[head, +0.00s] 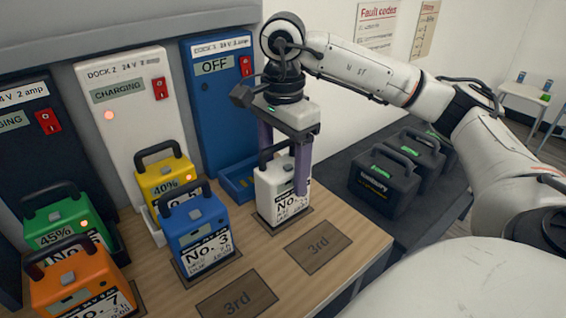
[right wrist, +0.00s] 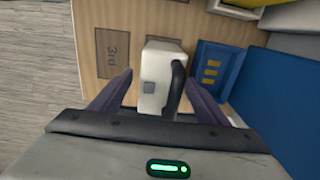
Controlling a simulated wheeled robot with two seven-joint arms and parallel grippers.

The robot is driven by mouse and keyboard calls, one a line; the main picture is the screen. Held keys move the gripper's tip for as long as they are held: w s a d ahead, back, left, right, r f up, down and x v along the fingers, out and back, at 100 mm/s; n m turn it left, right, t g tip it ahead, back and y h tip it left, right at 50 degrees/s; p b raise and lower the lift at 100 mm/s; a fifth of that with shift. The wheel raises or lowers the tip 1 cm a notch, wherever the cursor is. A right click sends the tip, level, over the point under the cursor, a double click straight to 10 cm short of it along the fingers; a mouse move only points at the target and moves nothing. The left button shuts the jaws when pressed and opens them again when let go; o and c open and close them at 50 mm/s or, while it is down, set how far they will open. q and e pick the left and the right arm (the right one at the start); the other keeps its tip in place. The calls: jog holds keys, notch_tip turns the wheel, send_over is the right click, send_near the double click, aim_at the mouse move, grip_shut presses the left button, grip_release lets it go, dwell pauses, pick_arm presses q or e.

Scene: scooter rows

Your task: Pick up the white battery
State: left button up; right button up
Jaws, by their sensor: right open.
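The white battery (head: 274,193) stands upright on a dark marked spot of the wooden bench, in front of the blue OFF dock. It has a black handle on top and a number label on its front. My right gripper (head: 284,180) comes down over it from above, with its purple fingers on either side of the battery. In the right wrist view the battery's white top (right wrist: 155,80) and dark handle lie between the two open fingers (right wrist: 155,92), with gaps at both sides. My left gripper is in neither view.
A blue No. 3 battery (head: 196,232) stands close by at left, with yellow (head: 163,180), green (head: 62,225) and orange (head: 78,285) ones beyond. The blue OFF dock (head: 218,110) is behind. Black cases (head: 385,180) sit at right.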

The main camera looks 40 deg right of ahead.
grip_shut()
jog(key=shift+r, duration=0.1)
jog(key=shift+r, duration=0.15)
